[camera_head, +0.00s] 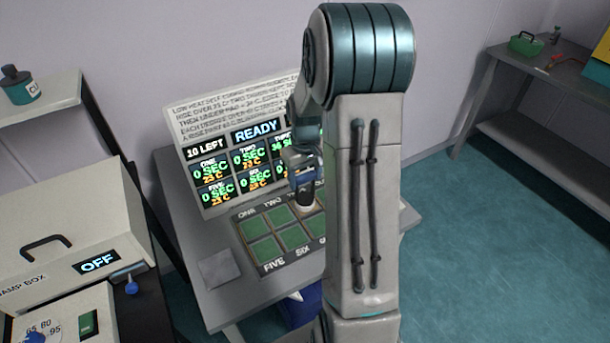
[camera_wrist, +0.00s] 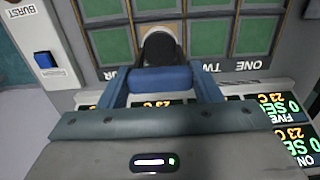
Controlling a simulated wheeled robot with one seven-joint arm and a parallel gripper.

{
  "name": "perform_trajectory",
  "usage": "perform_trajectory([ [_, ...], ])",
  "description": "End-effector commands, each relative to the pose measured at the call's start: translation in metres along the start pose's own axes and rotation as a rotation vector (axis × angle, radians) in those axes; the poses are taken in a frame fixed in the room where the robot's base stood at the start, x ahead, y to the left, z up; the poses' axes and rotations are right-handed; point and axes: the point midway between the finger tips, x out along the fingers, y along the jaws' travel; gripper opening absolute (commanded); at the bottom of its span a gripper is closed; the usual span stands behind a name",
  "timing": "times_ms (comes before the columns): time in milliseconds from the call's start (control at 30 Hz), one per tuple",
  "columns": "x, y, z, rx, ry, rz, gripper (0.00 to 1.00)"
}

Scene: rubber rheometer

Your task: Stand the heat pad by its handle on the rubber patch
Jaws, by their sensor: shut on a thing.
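My gripper (camera_wrist: 162,82) is shut on the heat pad, with its blue fingers either side of a blue bar that appears to be the handle. The heat pad (camera_wrist: 158,47) has a dark body and a pale base, and looks upright. In the head view, the heat pad (camera_head: 305,198) is over the top row of the panel, right of square TWO. Green squares, apparently rubber patches (camera_head: 279,216), lie in a grid on the panel. The pad hides most of the square below it, between TWO and FOUR. I cannot tell whether its base touches.
A display board (camera_head: 257,131) reading READY and 10 LEFT stands behind the panel. A grey square (camera_head: 219,268) lies on the table left of the panel. A lamp box (camera_head: 60,237) marked OFF is at left. A blue switch (camera_wrist: 44,59) marked BURST sits beside the panel.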

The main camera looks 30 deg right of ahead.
Motion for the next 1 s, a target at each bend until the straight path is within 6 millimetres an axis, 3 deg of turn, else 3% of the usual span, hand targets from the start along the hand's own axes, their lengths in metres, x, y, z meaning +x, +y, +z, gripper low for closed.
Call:
perform_trajectory([
  [267,0.002,0.0,-0.001,0.0,0.002,0.001,0.0],
  [300,0.002,0.0,-0.001,0.0,0.002,0.001,0.64],
  [367,0.002,0.0,-0.001,0.0,0.002,0.001,0.8],
  [400,0.002,0.0,-0.001,0.0,0.002,0.001,0.83],
  [767,-0.003,0.0,0.0,0.0,0.001,0.001,0.83],
  [1000,-0.048,0.0,-0.001,-0.001,0.006,0.003,0.83],
])
